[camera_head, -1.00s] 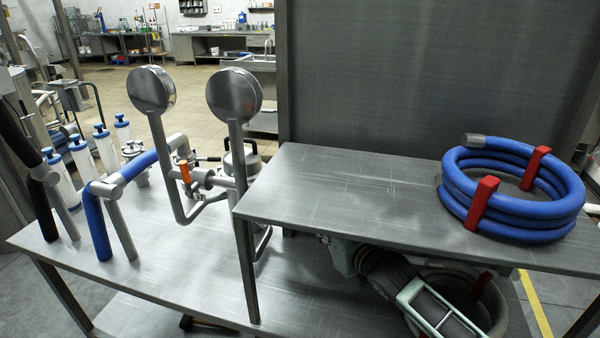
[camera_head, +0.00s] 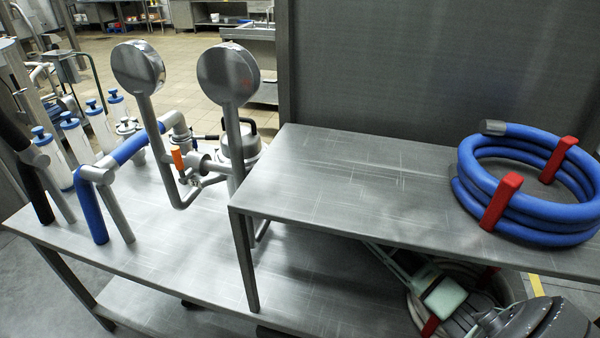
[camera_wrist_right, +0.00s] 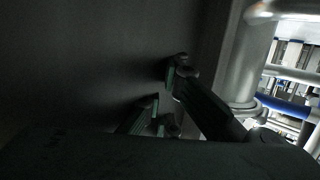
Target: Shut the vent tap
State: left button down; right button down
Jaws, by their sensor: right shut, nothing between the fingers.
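A tap with an orange handle (camera_head: 177,158) sits on the grey pipework behind the left steel gauge post, on the lower bench. The handle stands roughly upright. I cannot tell from this view whether the tap is open or shut. In the right wrist view my right gripper (camera_wrist_right: 165,95) is shut and empty in front of a dark surface, with its teal pads partly showing. A vertical metal pipe (camera_wrist_right: 249,65) stands right of it. The orange handle does not show in that view. My left gripper is not in view.
Two round gauges (camera_head: 137,68) (camera_head: 229,74) stand on posts around the tap. A raised steel shelf (camera_head: 330,190) carries a coiled blue hose (camera_head: 535,210) with red clips. A blue pipe (camera_head: 94,212) and several blue-capped cylinders stand left. The lower bench front is bare.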

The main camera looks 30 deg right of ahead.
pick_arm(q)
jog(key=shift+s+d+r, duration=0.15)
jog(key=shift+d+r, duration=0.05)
pick_arm(e)
jog(key=x, duration=0.3)
jog(key=shift+w, duration=0.15)
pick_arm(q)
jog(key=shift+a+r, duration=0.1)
pick_arm(e)
jog(key=shift+w+d, duration=0.45)
jog(key=shift+w, duration=0.05)
pick_arm(q)
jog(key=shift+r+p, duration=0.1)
jog(key=shift+p, duration=0.25)
pick_arm(e)
jog(key=shift+s, duration=0.1)
